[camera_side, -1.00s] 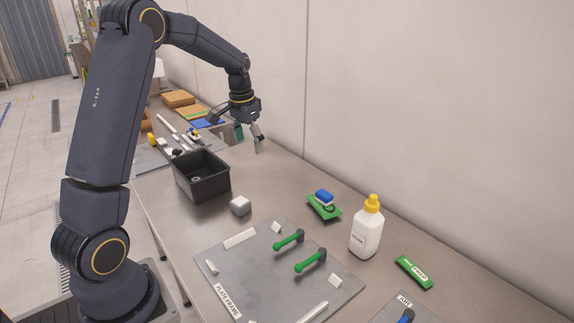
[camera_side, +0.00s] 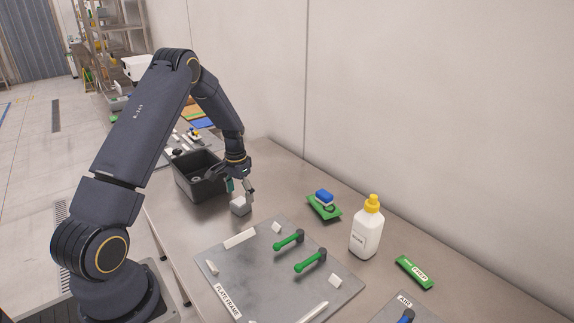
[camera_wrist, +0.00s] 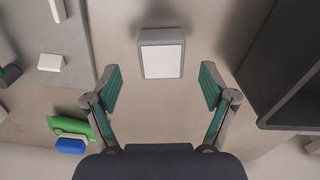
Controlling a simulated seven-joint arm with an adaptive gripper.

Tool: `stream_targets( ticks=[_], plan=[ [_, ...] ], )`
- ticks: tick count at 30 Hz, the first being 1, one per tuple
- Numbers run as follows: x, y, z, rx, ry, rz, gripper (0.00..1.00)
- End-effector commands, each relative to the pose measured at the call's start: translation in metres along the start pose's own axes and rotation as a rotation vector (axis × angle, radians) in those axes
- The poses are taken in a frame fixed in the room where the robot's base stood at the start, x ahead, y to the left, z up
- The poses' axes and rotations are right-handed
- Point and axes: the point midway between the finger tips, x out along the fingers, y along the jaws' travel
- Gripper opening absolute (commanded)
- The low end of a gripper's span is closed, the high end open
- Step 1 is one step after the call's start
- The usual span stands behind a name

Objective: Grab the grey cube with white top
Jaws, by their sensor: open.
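The grey cube with white top (camera_side: 240,206) sits on the table beside the black bin, near the corner of the grey plate. In the wrist view the cube (camera_wrist: 162,53) is upper centre, its white top facing the camera. My gripper (camera_side: 240,189) is open and hangs just above the cube in the side view. In the wrist view its two green-padded fingers (camera_wrist: 161,88) are spread to either side, with the cube a little beyond the line between the tips. Nothing is between the fingers. The side view does not clearly show whether a finger touches the cube.
The black bin (camera_side: 196,189) stands close by, left of the cube. The grey plate (camera_side: 235,265) with green handles (camera_side: 289,240) lies in front. A blue and green item (camera_side: 324,204) and a white bottle (camera_side: 367,229) stand to the right. Table between is clear.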

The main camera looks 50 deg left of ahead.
Motion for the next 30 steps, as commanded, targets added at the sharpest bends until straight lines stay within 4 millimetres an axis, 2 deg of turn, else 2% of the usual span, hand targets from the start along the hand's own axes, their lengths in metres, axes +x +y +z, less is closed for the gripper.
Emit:
stream_targets(
  ticks=[3, 7, 10, 16, 30],
  plan=[
    [0.021, -0.002, 0.001, -0.001, -0.004, 0.002, 0.83],
    [0.039, -0.002, 0.000, -0.001, -0.002, 0.002, 0.83],
    [0.045, -0.002, 0.000, -0.001, -0.002, 0.002, 0.83],
    [0.045, -0.002, 0.000, -0.001, 0.000, 0.001, 0.83],
    [0.045, -0.002, 0.000, 0.000, -0.001, 0.001, 0.35]
  ],
)
